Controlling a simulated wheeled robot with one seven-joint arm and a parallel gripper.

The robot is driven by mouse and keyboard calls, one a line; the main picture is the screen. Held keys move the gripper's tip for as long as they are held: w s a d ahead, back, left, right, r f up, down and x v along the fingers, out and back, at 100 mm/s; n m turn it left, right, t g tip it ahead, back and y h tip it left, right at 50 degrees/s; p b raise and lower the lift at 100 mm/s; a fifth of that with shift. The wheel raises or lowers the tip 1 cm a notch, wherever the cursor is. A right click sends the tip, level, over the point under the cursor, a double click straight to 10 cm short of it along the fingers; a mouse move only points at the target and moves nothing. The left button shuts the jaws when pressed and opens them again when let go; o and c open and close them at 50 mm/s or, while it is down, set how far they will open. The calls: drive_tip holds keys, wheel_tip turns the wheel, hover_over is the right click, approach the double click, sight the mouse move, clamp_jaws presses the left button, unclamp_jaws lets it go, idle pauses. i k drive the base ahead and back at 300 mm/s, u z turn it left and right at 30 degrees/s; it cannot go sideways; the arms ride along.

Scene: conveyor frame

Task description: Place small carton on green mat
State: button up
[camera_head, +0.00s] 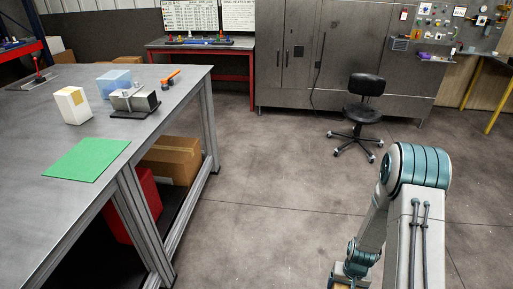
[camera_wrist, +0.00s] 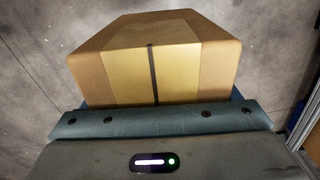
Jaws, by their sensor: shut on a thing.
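A small brown carton (camera_wrist: 153,60) with a lighter tape band and a dark line down its middle fills the upper wrist view. My gripper (camera_wrist: 160,120) is shut on it; the fingertips are mostly hidden. In the head view my arm hangs low at the bottom right, away from the table, and a tan bit of the carton (camera_head: 340,286) shows at the bottom edge. The green mat (camera_head: 87,159) lies flat and empty near the front edge of the grey table (camera_head: 30,135) at the left.
On the table behind the mat stand a white box (camera_head: 72,105), a blue translucent bin (camera_head: 114,80), a metal device (camera_head: 134,101) and an orange-handled item (camera_head: 171,77). Below are a cardboard box (camera_head: 172,160) and red bin (camera_head: 133,205). A black chair (camera_head: 363,112) stands beyond clear floor.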

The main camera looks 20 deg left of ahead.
sight(88, 157)
drive_tip(key=u, duration=0.7)
drive_tip(key=i, duration=0.75)
drive_tip(key=u, duration=0.8)
